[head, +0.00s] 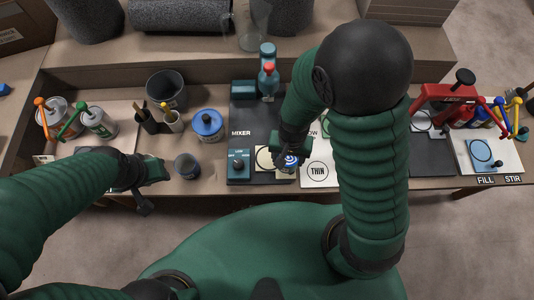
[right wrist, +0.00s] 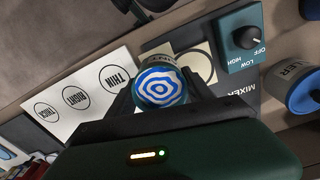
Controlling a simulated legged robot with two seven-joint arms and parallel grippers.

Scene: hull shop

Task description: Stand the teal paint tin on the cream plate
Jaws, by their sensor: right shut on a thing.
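My right gripper (head: 290,158) is shut on the paint tin, whose top shows a blue and white swirl (right wrist: 160,84). In the head view the paint tin (head: 290,161) is just right of the cream plate (head: 263,158) and overlaps its edge in the picture. The cream plate also shows in the right wrist view (right wrist: 200,63), partly hidden behind the tin and a finger. I cannot tell how high the tin is above the bench. My left gripper (head: 150,184) hangs near the bench's front edge, left of a dark cup; its opening is unclear.
The teal mixer control box (head: 238,165) with a black knob stands left of the plate. The white THICK, RIGHT, THIN card (right wrist: 82,88) lies on the other side.

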